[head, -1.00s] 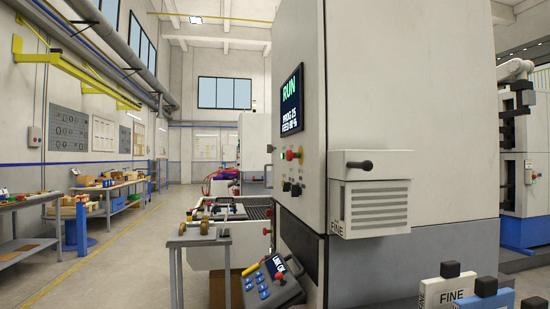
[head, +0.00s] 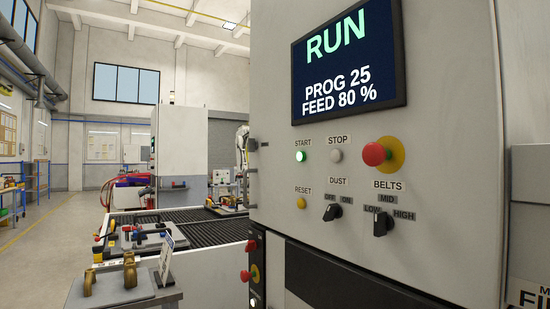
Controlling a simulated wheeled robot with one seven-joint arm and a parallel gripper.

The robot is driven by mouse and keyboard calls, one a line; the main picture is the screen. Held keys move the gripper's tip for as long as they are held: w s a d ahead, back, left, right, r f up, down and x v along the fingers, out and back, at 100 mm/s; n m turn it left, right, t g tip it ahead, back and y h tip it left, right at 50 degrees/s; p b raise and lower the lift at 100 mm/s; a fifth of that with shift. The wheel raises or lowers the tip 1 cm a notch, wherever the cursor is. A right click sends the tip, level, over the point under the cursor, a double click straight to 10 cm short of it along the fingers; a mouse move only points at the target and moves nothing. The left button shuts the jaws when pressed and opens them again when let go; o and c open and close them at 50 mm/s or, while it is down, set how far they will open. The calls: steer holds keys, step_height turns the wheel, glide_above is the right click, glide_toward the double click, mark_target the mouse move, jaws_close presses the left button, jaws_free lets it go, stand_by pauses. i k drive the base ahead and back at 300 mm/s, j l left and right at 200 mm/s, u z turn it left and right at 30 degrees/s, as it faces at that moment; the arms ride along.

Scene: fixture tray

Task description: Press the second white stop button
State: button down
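A control panel on the near machine's pale front (head: 276,120) fills the right half of the view. The white stop button (head: 336,155) is small and round, under the label STOP. To its left is the lit green start button (head: 300,156); to its right is a red mushroom button (head: 374,154) on a yellow disc. No other white stop button can be made out. My gripper is not in view, and nothing covers the stop button.
A screen (head: 348,62) reads RUN above the buttons. A yellow reset button (head: 301,203), dust knob (head: 332,212) and belts knob (head: 380,222) sit below. A small table with brass parts (head: 130,272) stands front left, before a dark slatted bed (head: 190,222). The aisle at left is clear.

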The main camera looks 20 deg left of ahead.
mark_target(336, 156)
steer(key=i+j, duration=0.1)
steer(key=j, duration=0.4)
steer(key=i+j, duration=0.1)
steer(key=j, duration=0.45)
steer(key=i+j, duration=0.1)
steer(key=j, duration=0.4)
steer(key=i+j, duration=0.1)
steer(key=j, duration=0.4)
steer(key=i+j, duration=0.1)
steer(key=j, duration=0.45)
steer(key=i+j, duration=0.1)
steer(key=j, duration=0.4)
